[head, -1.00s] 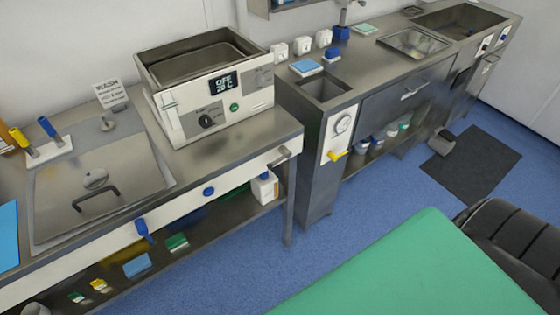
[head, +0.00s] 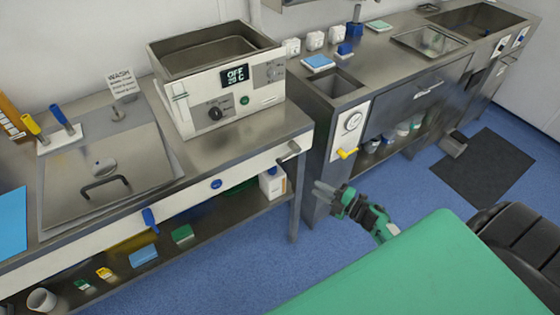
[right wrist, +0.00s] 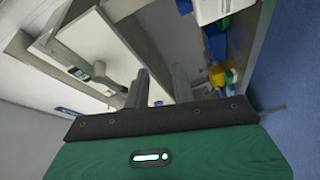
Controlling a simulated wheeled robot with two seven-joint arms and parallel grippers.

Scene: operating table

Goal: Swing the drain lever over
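A grey lever (head: 289,152) sticks out at the right end of the white front panel, below the heated bath (head: 218,88). A yellow lever (head: 347,153) sits below a round gauge on the cabinet to the right, and a blue lever (head: 150,220) hangs from the panel at left. No label shows which one is the drain lever. My right gripper (head: 317,189) is open and empty in front of the counter, below and right of the grey lever and apart from it. Its two fingers (right wrist: 161,88) show spread in the right wrist view. My left gripper is out of view.
The green-topped table (head: 410,270) lies just below my right arm. A cabinet corner stands close behind the gripper. Blue floor (head: 250,260) is free between counter and green table.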

